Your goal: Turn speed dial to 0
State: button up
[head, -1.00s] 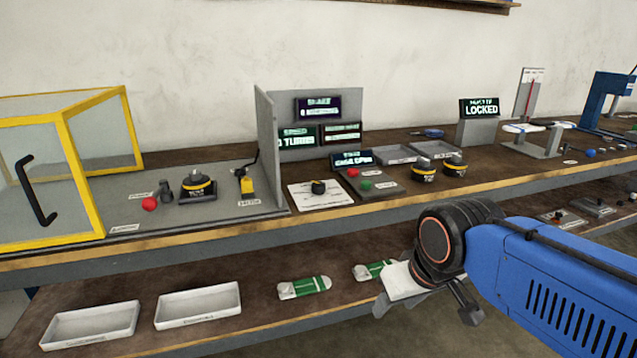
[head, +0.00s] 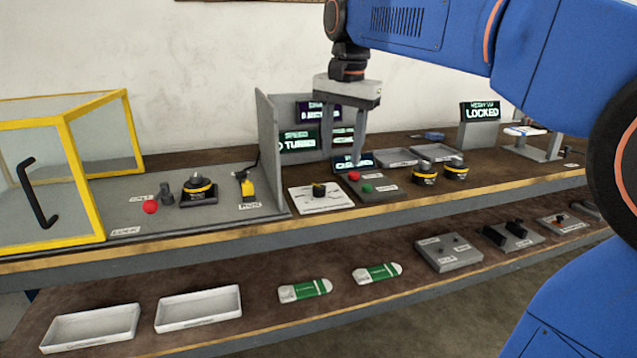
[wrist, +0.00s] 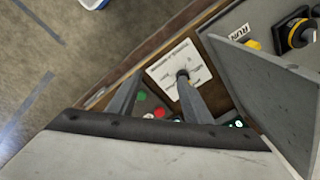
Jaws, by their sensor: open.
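The speed dial (head: 319,190) is a small black knob on a white plate (head: 321,204) on the upper bench, just right of the grey partition. My gripper (head: 345,164) hangs above and behind it with the fingers pointing down, spread apart and empty. In the wrist view, the white plate (wrist: 168,72) lies beyond my fingers (wrist: 158,85), and the dial (wrist: 182,74) shows by the tip of the right finger. I cannot tell any contact. The plate's markings are too small to read.
A red button (head: 354,175) and a green button (head: 367,188) sit right of the dial. The grey partition (head: 269,150) stands to its left. Display screens (head: 298,141) stand behind, partly hidden by my gripper. Two black-and-yellow round parts (head: 425,174) are farther right.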

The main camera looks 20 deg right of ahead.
aim_at(319, 187)
jog(key=w+a+r+m+g, duration=0.15)
jog(key=w+r+m, duration=0.3)
jog(key=w, duration=0.45)
jog(key=shift+n, duration=0.35)
jog(key=f, duration=1.7)
jog(key=shift+w+a, duration=0.15)
jog(key=shift+a, duration=0.25)
jog(key=shift+c, duration=0.3)
jog(key=shift+r, duration=0.1)
jog(key=c, duration=1)
